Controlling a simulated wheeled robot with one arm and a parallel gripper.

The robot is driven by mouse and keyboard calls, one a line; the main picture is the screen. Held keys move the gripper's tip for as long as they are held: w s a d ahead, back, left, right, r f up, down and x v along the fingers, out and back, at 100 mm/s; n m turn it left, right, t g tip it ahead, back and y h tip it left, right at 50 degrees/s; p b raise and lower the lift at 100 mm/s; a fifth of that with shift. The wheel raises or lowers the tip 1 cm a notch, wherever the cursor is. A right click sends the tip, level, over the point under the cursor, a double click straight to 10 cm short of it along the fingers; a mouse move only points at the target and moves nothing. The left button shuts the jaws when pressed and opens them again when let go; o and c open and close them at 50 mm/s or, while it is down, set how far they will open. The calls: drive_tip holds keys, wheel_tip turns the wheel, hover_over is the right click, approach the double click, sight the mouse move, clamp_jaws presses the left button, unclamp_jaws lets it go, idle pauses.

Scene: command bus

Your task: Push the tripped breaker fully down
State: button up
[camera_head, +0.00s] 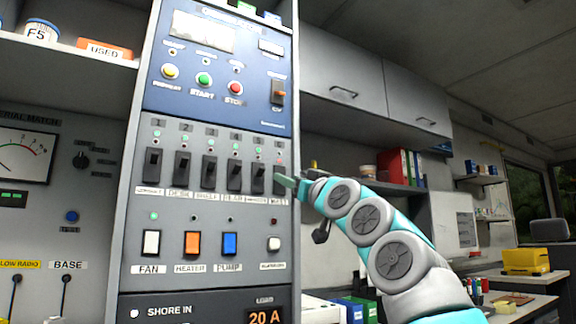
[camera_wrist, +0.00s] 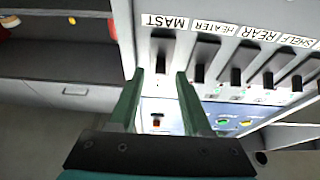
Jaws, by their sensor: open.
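A row of black breaker switches is on the grey panel (camera_head: 205,145). Breaker 6 (camera_head: 277,172), at the right end, has a red light above it, while the others show green. My gripper (camera_head: 287,182) is in front of it and partly hides it, so its lever position is unclear. In the wrist view, which is turned over, the black MAST breaker (camera_wrist: 162,46) lies ahead of my gripper (camera_wrist: 160,75). The two green fingers are open and spread either side of its lever, with nothing held. I cannot tell if they touch it.
The neighbouring breaker 5 (camera_head: 258,179) is close on the left. Fan (camera_head: 151,243), heater (camera_head: 192,243) and pump (camera_head: 230,244) switches sit below the row. A blue panel (camera_head: 215,75) with buttons is above. A shelf with binders (camera_head: 399,167) is to the right.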

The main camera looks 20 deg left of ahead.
drive_tip(key=shift+p+x, duration=0.45)
drive_tip(key=shift+x, duration=0.4)
drive_tip(key=shift+c, duration=0.4)
clamp_jaws()
